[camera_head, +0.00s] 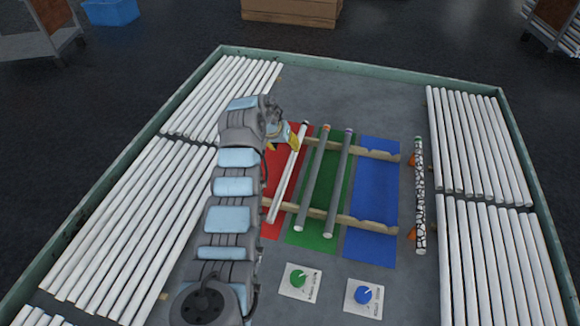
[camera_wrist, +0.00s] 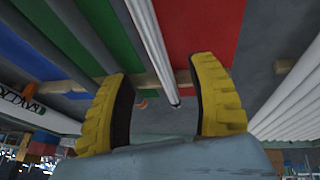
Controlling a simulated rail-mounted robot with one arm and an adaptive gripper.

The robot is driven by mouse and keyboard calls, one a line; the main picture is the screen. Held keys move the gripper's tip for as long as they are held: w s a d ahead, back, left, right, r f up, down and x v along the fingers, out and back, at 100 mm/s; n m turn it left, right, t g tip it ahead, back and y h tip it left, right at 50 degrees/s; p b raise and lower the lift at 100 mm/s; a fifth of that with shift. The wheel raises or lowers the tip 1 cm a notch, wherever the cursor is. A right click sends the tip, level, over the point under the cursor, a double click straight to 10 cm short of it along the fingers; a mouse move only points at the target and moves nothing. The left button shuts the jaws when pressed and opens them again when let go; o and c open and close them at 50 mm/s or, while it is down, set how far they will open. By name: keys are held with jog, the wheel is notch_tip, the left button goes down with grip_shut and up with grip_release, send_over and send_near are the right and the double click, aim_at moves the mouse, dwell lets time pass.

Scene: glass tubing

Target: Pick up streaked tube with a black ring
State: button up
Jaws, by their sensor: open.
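A pale, whitish tube (camera_head: 287,180) with a dark ring at its far end lies across wooden rails over the red panel; fine streaks are too small to make out. It also shows in the wrist view (camera_wrist: 150,45), its dark-banded end lying between my fingers in the picture. My gripper (camera_head: 288,138) is at the tube's far end in the head view. In the wrist view its two yellow fingers (camera_wrist: 162,105) stand apart, one on each side of the tube, with gaps to it.
Two grey tubes (camera_head: 312,180) (camera_head: 338,185) lie beside it over the green panel (camera_head: 297,237). The blue panel (camera_head: 370,248) holds no tube. A black-and-white patterned tube (camera_head: 420,200) lies on orange supports at right. White tubes line both sides.

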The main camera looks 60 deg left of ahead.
aim_at(292, 156)
jog(key=shift+b+x, duration=0.35)
jog(key=shift+x, duration=1.2)
jog(key=shift+w+d+f+b, duration=0.1)
jog(key=shift+w+f+b, duration=0.15)
jog(key=shift+f, duration=0.2)
jog(key=shift+w+d+f+b, duration=0.1)
jog(key=shift+w+f+b, duration=0.1)
jog(key=shift+f, duration=0.3)
jog(key=shift+b+x, duration=1.15)
jog(key=shift+x, duration=0.1)
grip_shut()
